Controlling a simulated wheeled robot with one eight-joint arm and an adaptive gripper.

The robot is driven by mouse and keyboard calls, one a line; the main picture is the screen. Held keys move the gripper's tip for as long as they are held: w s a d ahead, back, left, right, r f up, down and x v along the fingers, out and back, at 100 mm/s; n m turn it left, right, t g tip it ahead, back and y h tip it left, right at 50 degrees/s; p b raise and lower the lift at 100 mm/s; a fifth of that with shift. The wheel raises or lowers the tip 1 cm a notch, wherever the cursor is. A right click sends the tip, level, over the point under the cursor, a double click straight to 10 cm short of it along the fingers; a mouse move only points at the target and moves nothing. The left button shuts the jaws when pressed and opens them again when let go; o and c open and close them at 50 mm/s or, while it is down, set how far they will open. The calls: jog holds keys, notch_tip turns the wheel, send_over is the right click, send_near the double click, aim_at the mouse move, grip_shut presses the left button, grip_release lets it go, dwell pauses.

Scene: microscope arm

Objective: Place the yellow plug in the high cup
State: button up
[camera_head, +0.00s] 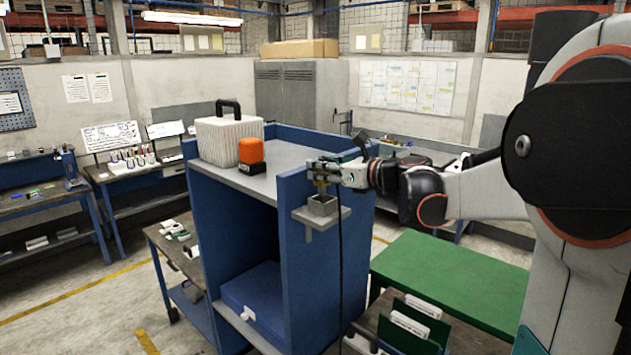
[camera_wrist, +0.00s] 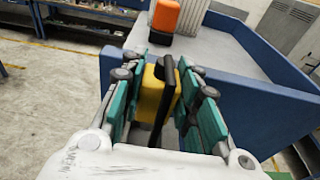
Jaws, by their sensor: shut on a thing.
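The yellow plug (camera_wrist: 151,95) is between the teal finger pads of my gripper (camera_wrist: 160,105) in the wrist view, with a black cable or strap beside it. In the head view my gripper (camera_head: 324,170) is at the right wall of the blue cabinet. A little of the yellow plug (camera_head: 321,187) shows under the fingers. The high cup (camera_head: 322,204) is a small grey square holder on a bracket outside that wall, directly below the plug in the picture. I cannot tell whether the plug's lower end is inside the cup or just above it.
The blue cabinet (camera_head: 300,250) has a grey top with an orange-and-black object (camera_head: 251,152) and a ribbed white case (camera_head: 226,140). A black cable (camera_head: 340,265) hangs below my gripper. A green-topped table (camera_head: 450,280) stands to the right.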

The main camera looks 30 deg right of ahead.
aim_at(327, 183)
jog(key=shift+s+f, duration=0.1)
jog(key=shift+f, duration=1.65)
jog(key=shift+f, duration=0.2)
jog(key=o, duration=1.1)
jog(key=shift+r, duration=0.1)
jog(key=shift+r, duration=0.15)
jog(key=p+v, duration=0.1)
jog(key=v, duration=1.1)
jog(key=shift+p, duration=0.3)
